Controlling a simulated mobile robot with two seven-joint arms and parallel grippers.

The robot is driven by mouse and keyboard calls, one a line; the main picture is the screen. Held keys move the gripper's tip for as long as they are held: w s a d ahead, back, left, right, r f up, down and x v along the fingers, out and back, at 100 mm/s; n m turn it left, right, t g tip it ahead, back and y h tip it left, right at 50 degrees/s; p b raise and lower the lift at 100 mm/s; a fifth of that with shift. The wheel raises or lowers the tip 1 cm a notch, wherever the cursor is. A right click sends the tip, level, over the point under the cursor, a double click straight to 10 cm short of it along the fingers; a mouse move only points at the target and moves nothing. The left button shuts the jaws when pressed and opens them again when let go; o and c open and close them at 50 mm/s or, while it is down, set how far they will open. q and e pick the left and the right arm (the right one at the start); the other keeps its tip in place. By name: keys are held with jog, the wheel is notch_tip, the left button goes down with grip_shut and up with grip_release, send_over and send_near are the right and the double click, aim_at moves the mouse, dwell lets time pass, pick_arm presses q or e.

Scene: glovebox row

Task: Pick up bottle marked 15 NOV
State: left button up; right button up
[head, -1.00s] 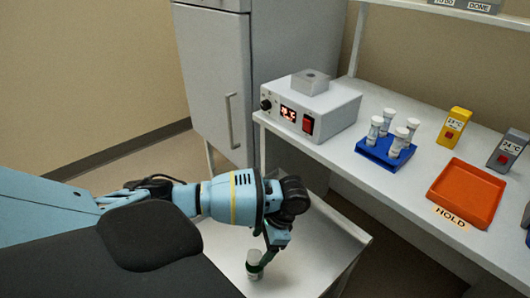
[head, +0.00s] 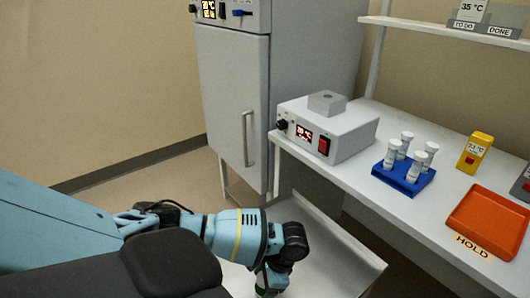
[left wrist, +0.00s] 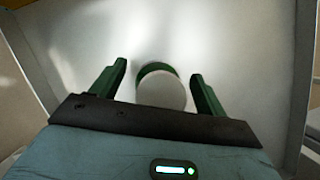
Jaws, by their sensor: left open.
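My left gripper (left wrist: 160,70) is open, with its two green fingers apart. A small bottle (left wrist: 163,92) with a round white top and a dark green edge stands between the fingers, with visible gaps on both sides. It stands on a pale tray surface (left wrist: 220,40). In the head view my left gripper (head: 268,284) is at the bottom edge, over the metal tray (head: 330,240), and the bottle is mostly cut off. No 15 NOV marking is readable on it. My right gripper is not in view.
Several white-capped bottles stand in a blue rack (head: 404,180) on the white bench, labels too small to read. A heater block (head: 328,130), yellow timer (head: 474,153) and orange HOLD tray (head: 490,222) share the bench. A grey cabinet (head: 234,100) stands behind.

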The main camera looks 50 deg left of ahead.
pick_arm(q)
jog(key=shift+f, duration=0.15)
jog(key=c, duration=1.1)
jog(key=shift+c, duration=0.2)
jog(key=shift+r, duration=0.45)
jog(key=r, duration=0.3)
jog(key=shift+s+d+p, duration=0.1)
jog(key=shift+d+p, duration=0.25)
jog(key=shift+p, duration=0.05)
jog(key=s+d+r, duration=0.1)
jog(key=s+d, duration=0.4)
jog(key=d, duration=0.9)
jog(key=shift+s+d+p, duration=0.15)
jog(key=shift+s+p, duration=0.05)
jog(key=shift+p, duration=0.15)
